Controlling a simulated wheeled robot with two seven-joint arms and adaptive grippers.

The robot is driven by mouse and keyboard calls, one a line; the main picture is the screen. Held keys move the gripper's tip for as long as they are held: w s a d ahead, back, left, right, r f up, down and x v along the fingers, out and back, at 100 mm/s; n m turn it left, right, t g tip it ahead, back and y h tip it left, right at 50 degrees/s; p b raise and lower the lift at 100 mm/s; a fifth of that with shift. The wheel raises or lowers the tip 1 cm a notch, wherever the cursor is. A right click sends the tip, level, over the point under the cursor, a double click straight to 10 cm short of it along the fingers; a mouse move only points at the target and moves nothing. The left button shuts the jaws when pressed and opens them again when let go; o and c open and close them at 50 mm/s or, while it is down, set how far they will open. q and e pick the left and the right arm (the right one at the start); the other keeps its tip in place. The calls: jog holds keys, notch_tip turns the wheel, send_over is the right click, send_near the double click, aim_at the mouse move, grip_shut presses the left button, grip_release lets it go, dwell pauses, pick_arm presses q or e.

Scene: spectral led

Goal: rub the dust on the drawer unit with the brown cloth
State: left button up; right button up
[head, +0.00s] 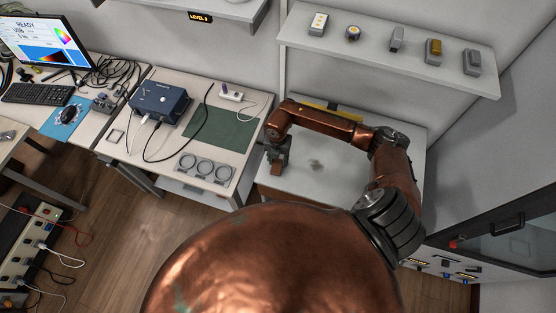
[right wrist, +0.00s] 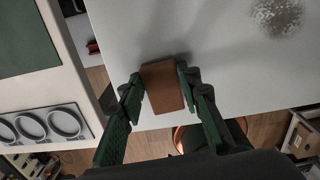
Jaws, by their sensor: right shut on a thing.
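The drawer unit (head: 335,190) has a pale top and stands right of the desks in the head view; its top also shows in the right wrist view (right wrist: 215,60). A grey speckled patch of dust (head: 316,165) lies on that top, and it shows at the upper right of the right wrist view (right wrist: 277,15). My right gripper (head: 277,160) is over the left part of the top, left of the dust. Its green fingers are shut on the brown cloth (right wrist: 162,87), a small folded block. I cannot tell whether the cloth touches the top. My left gripper is not in view.
A desk with a blue box (head: 160,104), a green mat (head: 222,129) and a holder with three rings (head: 205,168) stands left of the unit. A wall shelf (head: 390,50) with several small devices hangs above. A dark-windowed cabinet (head: 500,235) is at the right.

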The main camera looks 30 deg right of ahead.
aim_at(278, 162)
jog(key=shift+r, duration=0.15)
jog(key=shift+r+p, duration=2.25)
jog(key=shift+r, duration=0.7)
jog(key=shift+f, duration=0.1)
jog(key=s+d+r+p, duration=0.1)
jog(key=s+d+p, duration=0.3)
jog(key=d, duration=0.2)
jog(key=s+d+r+m+p, duration=0.1)
jog(key=s+d+p, duration=0.3)
jog(key=d, duration=0.3)
jog(key=shift+s+d, duration=0.2)
jog(key=shift+s, duration=0.25)
